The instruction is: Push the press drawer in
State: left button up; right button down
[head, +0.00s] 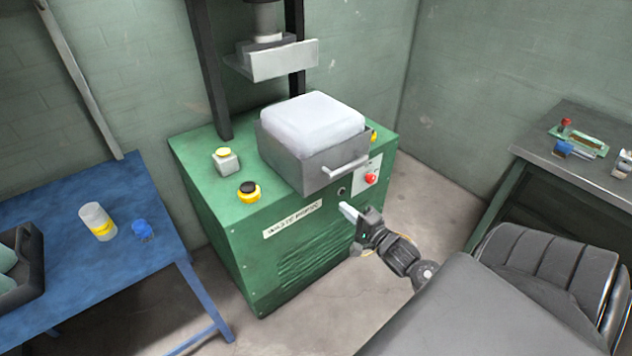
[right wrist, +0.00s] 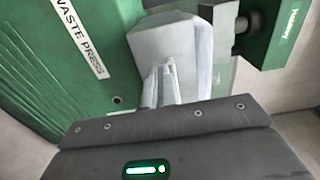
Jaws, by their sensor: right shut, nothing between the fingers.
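The press drawer (head: 318,168) is a grey box with a bar handle (head: 346,166), holding a white, rounded block (head: 312,120). It sits on top of the green waste press (head: 230,195), with its front out over the press's front edge. The press plate (head: 275,60) hangs above and behind it. My right gripper (head: 349,212) is shut and empty, in front of the press and just below the handle. In the right wrist view, its fingers (right wrist: 160,86) point at the drawer (right wrist: 165,40); contact cannot be told. My left gripper is not in view.
A red button (head: 371,178) is on the press front; a yellow button box (head: 226,160) and a black-topped yellow button (head: 248,191) are on its top. A blue table (head: 120,255) with a jar (head: 97,221) stands left, a grey bench (head: 575,165) right. Floor shows between.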

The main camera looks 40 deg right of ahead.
jog(key=p, duration=0.2)
send_near(310, 177)
jog(key=w, duration=0.5)
jog(key=shift+w, duration=0.2)
jog(key=shift+w+f+p, duration=0.15)
jog(key=shift+w+p, duration=0.15)
jog(key=shift+w, duration=0.4)
jog(key=shift+d, duration=0.1)
